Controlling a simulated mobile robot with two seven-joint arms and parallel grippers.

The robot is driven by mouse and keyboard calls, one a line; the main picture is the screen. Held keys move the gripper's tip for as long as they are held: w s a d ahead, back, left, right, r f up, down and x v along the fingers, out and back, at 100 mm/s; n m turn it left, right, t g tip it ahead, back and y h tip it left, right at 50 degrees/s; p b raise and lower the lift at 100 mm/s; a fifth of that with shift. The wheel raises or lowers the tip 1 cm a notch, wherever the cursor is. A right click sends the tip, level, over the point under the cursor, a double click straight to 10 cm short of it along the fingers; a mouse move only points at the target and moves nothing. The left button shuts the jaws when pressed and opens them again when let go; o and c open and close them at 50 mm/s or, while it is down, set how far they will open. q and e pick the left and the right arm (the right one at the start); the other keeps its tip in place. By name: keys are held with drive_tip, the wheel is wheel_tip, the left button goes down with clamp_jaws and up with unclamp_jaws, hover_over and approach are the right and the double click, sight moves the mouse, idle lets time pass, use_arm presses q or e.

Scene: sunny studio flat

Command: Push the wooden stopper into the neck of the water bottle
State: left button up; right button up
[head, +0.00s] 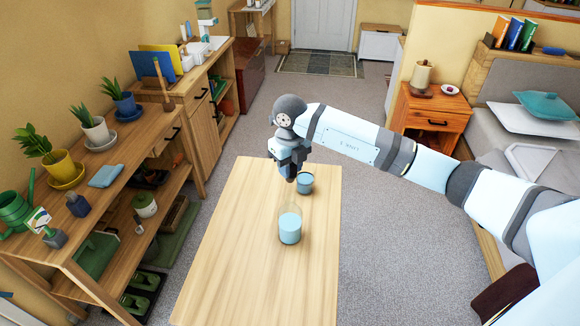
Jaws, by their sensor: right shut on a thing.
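The water bottle (290,228) stands upright on the wooden table, clear with blue water in its lower part. Its clear upper part and neck are hard to make out. My left gripper is not in view.
A blue cup (305,185) stands on the table (235,260) close behind the bottle, beside my right gripper. The near and left parts of the table are clear. A wooden shelf unit (130,165) with potted plants stands to the left.

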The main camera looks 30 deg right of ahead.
drive_tip(key=shift+f+b, duration=2.15)
drive_tip(key=shift+f, duration=0.95)
drive_tip(key=shift+f, duration=0.1)
drive_tip(key=shift+f+b, duration=1.4)
drive_tip(key=shift+b, duration=0.25)
idle(1.3)
drive_tip(key=shift+s+f, duration=0.2)
drive_tip(key=shift+f, duration=0.05)
idle(0.9)
drive_tip(key=o, duration=1)
drive_tip(key=shift+w, duration=0.15)
drive_tip(key=o, duration=0.5)
drive_tip(key=shift+r, duration=0.1)
drive_tip(key=shift+c, duration=0.2)
